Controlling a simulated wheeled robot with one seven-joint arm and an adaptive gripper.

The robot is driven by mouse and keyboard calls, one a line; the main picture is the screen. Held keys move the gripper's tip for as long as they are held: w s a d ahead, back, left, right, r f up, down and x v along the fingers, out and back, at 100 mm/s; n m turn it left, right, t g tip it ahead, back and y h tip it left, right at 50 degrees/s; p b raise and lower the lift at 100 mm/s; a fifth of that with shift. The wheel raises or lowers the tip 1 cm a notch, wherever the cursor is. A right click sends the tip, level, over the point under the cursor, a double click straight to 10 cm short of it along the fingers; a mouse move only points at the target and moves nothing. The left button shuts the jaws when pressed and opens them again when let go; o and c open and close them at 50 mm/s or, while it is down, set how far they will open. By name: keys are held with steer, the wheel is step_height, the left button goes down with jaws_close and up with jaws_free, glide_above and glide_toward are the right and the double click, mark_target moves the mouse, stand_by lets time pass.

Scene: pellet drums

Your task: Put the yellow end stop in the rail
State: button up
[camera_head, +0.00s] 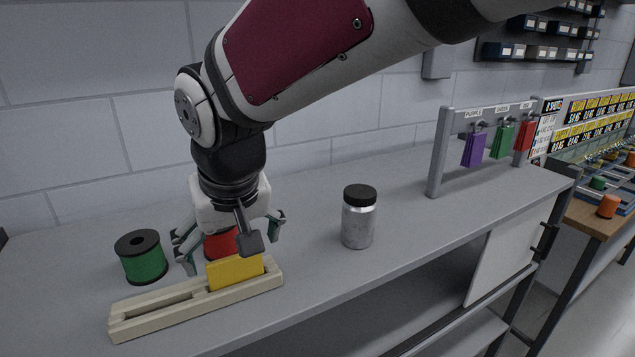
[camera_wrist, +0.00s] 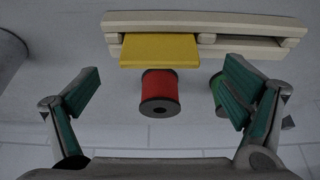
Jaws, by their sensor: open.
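The yellow end stop (camera_head: 236,273) stands upright in the right part of the cream rail (camera_head: 150,322), its lower edge inside the slot. The wrist view also shows the yellow end stop (camera_wrist: 160,50) at the left part of the rail (camera_wrist: 215,20). My gripper (camera_head: 232,245) is open and empty, just above and behind the end stop. In the wrist view my gripper's fingers (camera_wrist: 163,85) are spread wide, apart from the end stop. Part of the rail's slot is empty beside it.
A red spool (camera_head: 219,246) stands behind the rail, partly hidden by my gripper; a green spool (camera_head: 143,262) stands left of it. A grey jar with a black lid (camera_head: 358,222) stands to the right. A frame with hanging tags (camera_head: 437,155) is farther right. Bench between is clear.

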steer(key=v, duration=0.7)
steer(key=d+m, duration=0.3)
steer(key=d, duration=1.4)
steer(key=s+d+f+m+h, duration=0.1)
steer(key=s+d+f, duration=0.1)
steer(key=s+d, duration=0.3)
steer(key=s+d+f+m+t+h, duration=0.1)
steer(key=s+d, duration=0.4)
steer(key=d, duration=0.5)
steer(key=shift+f+m+t, duration=0.3)
steer(key=shift+f+m, duration=0.3)
steer(key=shift+m, duration=0.1)
steer(key=shift+w, duration=0.1)
